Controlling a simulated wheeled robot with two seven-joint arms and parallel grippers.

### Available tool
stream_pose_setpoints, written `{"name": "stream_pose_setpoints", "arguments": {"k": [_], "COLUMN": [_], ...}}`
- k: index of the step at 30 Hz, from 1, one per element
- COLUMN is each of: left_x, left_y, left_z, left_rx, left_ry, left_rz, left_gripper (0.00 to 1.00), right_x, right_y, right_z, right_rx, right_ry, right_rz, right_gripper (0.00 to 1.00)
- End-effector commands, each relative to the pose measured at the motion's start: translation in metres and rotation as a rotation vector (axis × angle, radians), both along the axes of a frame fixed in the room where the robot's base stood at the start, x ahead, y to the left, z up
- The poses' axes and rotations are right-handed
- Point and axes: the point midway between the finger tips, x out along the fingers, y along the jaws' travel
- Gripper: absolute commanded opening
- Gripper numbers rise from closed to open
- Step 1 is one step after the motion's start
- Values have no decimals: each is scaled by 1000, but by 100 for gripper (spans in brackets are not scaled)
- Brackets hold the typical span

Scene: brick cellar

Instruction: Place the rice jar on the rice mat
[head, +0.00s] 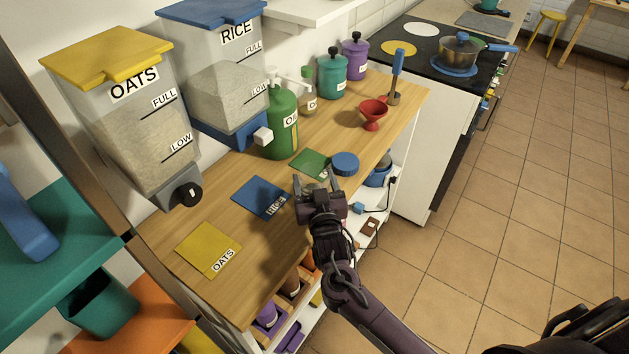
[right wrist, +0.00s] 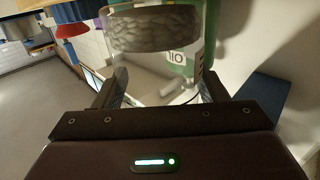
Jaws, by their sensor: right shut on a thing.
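My right gripper (head: 318,188) is over the counter, just right of the blue rice mat (head: 255,195). In the right wrist view its two fingers (right wrist: 163,88) are shut on a clear jar (right wrist: 150,75) with pale grainy contents (right wrist: 155,28). That view is upside down, so the contents lie at the jar's bottom and the jar looks upright. In the head view the gripper hides most of the jar; whether it touches the counter cannot be told. The mat is flat and bare, its RICE label partly visible. My left gripper is not in view.
A yellow oats mat (head: 207,247) lies nearer and a green mat (head: 310,163) farther. A blue lid (head: 345,160) is beside the green mat. The green oil bottle (head: 281,125) and rice dispenser (head: 225,125) stand behind. A red funnel (head: 373,113) is farther right.

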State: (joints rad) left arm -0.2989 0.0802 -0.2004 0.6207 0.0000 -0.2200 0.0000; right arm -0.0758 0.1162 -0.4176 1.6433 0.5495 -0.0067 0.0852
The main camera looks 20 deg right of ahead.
Motion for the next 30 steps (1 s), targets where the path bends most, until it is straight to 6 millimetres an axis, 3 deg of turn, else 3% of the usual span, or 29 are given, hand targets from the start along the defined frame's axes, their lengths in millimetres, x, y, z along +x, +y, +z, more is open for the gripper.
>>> {"name": "stream_pose_setpoints", "arguments": {"k": [13,14,18,30], "left_x": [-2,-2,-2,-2], "left_y": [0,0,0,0], "left_z": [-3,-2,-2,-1], "left_rx": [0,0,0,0], "left_ry": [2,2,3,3], "left_rz": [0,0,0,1], "left_gripper": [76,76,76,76], "right_x": [0,0,0,-5], "right_y": [0,0,0,1], "right_z": [-8,-7,-7,-6], "right_rx": [2,1,1,0], "right_ry": [-2,-2,-1,1], "right_rz": [0,0,0,1], "right_gripper": [38,69,87,88]}}
